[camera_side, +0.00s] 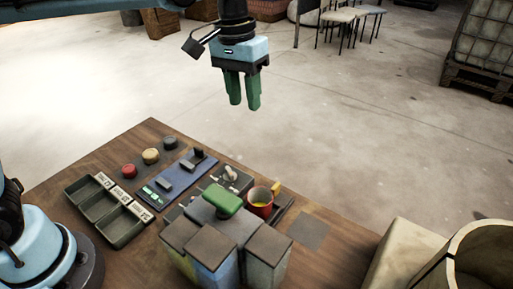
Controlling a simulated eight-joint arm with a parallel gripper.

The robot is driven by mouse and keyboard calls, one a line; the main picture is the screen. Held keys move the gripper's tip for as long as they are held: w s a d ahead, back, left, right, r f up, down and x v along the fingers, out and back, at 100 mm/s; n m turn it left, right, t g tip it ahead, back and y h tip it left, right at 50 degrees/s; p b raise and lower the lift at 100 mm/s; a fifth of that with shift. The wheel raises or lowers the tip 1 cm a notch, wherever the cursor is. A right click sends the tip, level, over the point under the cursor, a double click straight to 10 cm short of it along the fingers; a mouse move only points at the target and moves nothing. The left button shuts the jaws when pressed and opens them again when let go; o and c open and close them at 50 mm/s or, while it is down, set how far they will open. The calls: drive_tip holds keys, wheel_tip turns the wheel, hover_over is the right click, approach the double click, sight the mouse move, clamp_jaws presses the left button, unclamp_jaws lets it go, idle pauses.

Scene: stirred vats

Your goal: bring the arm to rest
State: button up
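My gripper (245,103) hangs high above the far edge of the wooden table (325,212), at the upper middle of the side view. My arm reaches in from the upper left. My blue and black base stands at the lower left. The gripper is well clear of everything on the table.
A large round-mouthed container (485,255) stands at right.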

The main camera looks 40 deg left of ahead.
drive_tip(key=s+a+f+t, duration=0.2)
drive_tip(key=s+a+t, duration=0.1)
drive_tip(key=s+a, duration=0.2)
drive_tip(key=s+a+f+t+y, duration=0.1)
drive_tip(key=s+a+f+t, duration=0.2)
drive_tip(key=s+a, duration=0.3)
drive_tip(key=shift+s+a+f+t, duration=0.2)
drive_tip(key=shift+s+f+t, duration=0.25)
drive_tip(key=shift+s, duration=0.35)
drive_tip(key=shift+r, duration=0.15)
idle(0.5)
